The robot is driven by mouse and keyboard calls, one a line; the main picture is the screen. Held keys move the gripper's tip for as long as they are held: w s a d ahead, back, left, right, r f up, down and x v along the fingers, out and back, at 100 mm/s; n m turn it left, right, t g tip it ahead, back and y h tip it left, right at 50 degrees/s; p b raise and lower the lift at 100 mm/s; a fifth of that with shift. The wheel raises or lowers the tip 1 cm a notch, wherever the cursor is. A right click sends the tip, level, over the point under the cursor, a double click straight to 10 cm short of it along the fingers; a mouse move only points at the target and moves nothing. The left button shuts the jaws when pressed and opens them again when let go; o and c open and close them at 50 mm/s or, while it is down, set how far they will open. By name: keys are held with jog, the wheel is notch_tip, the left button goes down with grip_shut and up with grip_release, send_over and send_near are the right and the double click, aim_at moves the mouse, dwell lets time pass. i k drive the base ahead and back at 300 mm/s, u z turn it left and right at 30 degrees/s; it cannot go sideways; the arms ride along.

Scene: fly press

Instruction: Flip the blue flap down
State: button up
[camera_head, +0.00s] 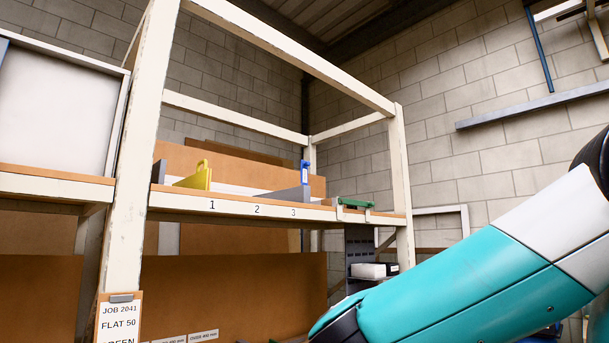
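The blue flap (305,173) stands upright at the right end of a grey divider on the shelf, just behind the number 3. It is small in the picture, and its lower part and hinge are hard to make out. A yellow flap (195,178) with a loop on top stands raised to the left, near the number 1. A green flap (354,203) lies low and about level on the shelf's front edge at the right. My gripper is not in view; only my teal and white arm shows at the lower right.
The shelf (180,203) sits in a cream frame with a thick post (135,160) at left and another (400,180) at right. A job sheet (118,322) hangs on the left post. White boxes (372,270) sit below at right. The space above the shelf front looks clear.

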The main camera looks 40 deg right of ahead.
aim_at(304, 165)
jog(key=k, duration=0.6)
jog(key=z, duration=0.8)
jog(key=i, duration=0.6)
jog(key=z, duration=1)
jog(key=i, duration=0.75)
jog(key=u, duration=0.5)
jog(key=i, duration=0.9)
jog(key=u, duration=0.7)
